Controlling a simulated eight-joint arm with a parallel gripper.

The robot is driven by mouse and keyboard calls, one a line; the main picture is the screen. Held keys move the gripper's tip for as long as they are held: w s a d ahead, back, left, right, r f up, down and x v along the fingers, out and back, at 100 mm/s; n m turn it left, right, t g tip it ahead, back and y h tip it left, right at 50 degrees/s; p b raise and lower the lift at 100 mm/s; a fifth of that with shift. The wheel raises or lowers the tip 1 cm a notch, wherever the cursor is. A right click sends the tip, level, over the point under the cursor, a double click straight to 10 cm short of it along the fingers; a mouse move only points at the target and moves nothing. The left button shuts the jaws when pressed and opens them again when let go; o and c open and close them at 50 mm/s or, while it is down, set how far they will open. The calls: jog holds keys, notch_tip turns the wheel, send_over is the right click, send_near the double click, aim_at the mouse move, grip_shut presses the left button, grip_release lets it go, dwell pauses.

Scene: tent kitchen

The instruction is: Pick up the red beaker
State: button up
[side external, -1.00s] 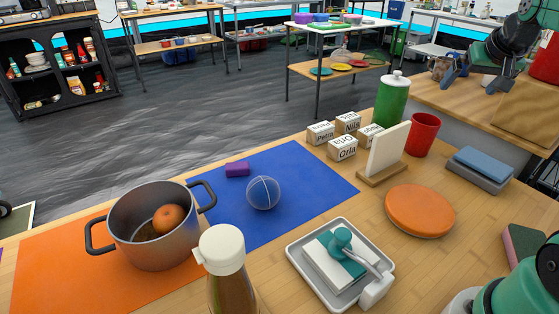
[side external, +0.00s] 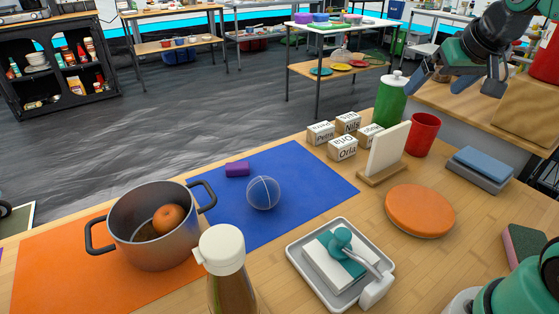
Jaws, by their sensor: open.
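The red beaker (side external: 423,134) stands upright on the wooden table, right of the green bottle and behind the white upright board. My gripper (side external: 456,86) is at the upper right, above and a little to the right of the beaker in the picture. Its two fingers are spread apart, with nothing between them. It is clear of the beaker.
Close to the beaker are the green bottle (side external: 391,101), the white board on a wooden base (side external: 389,150) and several name blocks (side external: 343,148). An orange disc (side external: 420,210) and a blue-grey stack (side external: 482,168) lie nearer. A pot (side external: 153,239) stands at left.

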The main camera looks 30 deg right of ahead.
jog(key=a+f+n+t+y, duration=0.1)
jog(key=a+f+n+y, duration=0.2)
jog(key=a+f, duration=0.7)
jog(key=shift+a+n, duration=1.1)
jog(key=shift+a, duration=0.1)
jog(key=shift+r, duration=0.1)
